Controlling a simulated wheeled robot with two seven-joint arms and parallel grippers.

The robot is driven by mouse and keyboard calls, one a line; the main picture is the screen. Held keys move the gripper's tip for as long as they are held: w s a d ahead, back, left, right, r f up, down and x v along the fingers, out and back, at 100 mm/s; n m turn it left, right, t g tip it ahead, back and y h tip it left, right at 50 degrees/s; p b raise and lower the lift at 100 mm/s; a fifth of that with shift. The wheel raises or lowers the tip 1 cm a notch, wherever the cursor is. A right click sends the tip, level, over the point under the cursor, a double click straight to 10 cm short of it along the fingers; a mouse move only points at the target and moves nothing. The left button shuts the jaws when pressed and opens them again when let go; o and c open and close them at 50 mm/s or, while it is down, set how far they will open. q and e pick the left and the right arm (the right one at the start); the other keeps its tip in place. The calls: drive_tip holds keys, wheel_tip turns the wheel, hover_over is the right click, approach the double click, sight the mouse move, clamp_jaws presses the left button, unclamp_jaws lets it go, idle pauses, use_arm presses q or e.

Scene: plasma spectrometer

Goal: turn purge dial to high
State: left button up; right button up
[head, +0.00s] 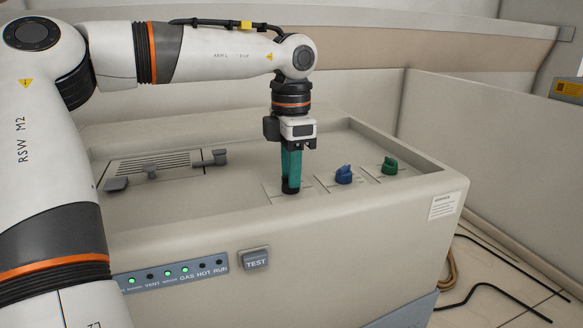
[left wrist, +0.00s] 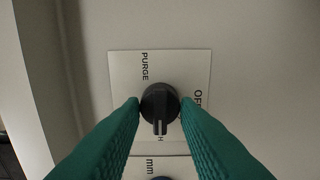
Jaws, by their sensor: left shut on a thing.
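The purge dial is a black knob (left wrist: 159,101) on a pale square plate (left wrist: 122,72) marked "PURGE" and "OFF" in the left wrist view. Its raised ridge points down in that view, towards a partly hidden label where a letter "H" shows. My left gripper (left wrist: 160,104) has its two green fingers on either side of the knob and is shut on it. In the head view the left gripper (head: 291,185) points straight down at the dial, whose dark base (head: 291,190) shows between and below the fingertips. My right gripper is in neither view.
A blue dial (head: 344,175) and a green dial (head: 389,166) stand to the right on the same top. A vent grille (head: 150,168) with grey latches lies to the left. A "TEST" button (head: 255,259) and a status light strip (head: 172,274) are on the front.

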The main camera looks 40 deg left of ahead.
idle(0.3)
use_arm(q)
drive_tip(key=o, duration=1)
drive_tip(key=shift+c, duration=0.2)
drive_tip(key=shift+a+r+b, duration=0.1)
drive_tip(key=shift+r+b, duration=0.25)
drive_tip(key=shift+r, duration=0.2)
wheel_tip(320, 180, up, 11)
drive_tip(key=b, duration=0.2)
drive_tip(key=shift+s+f, duration=0.1)
